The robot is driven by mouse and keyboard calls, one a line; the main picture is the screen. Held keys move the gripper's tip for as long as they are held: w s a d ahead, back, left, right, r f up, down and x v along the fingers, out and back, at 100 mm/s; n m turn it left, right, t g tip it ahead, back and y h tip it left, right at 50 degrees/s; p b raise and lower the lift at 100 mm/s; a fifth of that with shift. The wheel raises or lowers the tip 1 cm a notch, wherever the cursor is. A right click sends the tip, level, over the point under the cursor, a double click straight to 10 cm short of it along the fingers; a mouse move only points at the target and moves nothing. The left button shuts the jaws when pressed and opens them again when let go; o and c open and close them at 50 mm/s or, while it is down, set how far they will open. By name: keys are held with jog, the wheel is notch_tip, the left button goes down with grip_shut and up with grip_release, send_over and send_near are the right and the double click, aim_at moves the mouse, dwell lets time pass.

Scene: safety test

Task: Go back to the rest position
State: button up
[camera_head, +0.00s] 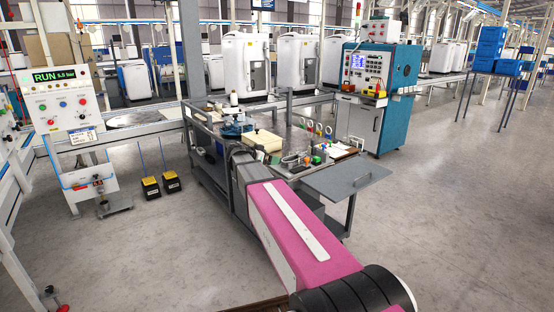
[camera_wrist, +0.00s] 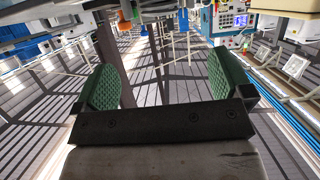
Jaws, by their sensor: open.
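My gripper (camera_wrist: 161,84) shows in the wrist view with its two green ridged finger pads wide apart. Nothing is between them. In the head view my pink arm (camera_head: 290,222) reaches from the lower right toward the workbench (camera_head: 345,172). Its dark far end is over or beside the bench's left part. I cannot make out the fingers there, nor tell whether the arm touches the bench.
The bench holds a blue round fixture (camera_head: 232,128), a cream block (camera_head: 262,141) and small tools. A grey side shelf (camera_head: 348,178) juts right. A teal machine (camera_head: 398,112) stands behind. A control panel (camera_head: 62,102) stands left. The floor at right (camera_head: 465,215) is clear.

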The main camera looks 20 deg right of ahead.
jog(key=s+a+f+n+g+y, duration=0.1)
jog(key=s+a+f+n+y, duration=0.2)
jog(key=s+f, duration=0.4)
jog(key=s+a+f+n+g+y, duration=0.2)
jog(key=s+f+n+y, duration=0.3)
jog(key=s+f, duration=0.3)
jog(key=s+a+f+n+g+y, duration=0.1)
jog(key=s+a+f+n+y, duration=0.3)
jog(key=s+f, duration=0.4)
jog(key=s+n+y, duration=0.1)
jog(key=s, duration=0.4)
jog(key=shift+s+f+n+g, duration=0.25)
jog(key=shift+s+n+g, duration=0.05)
jog(key=shift+n+g, duration=0.1)
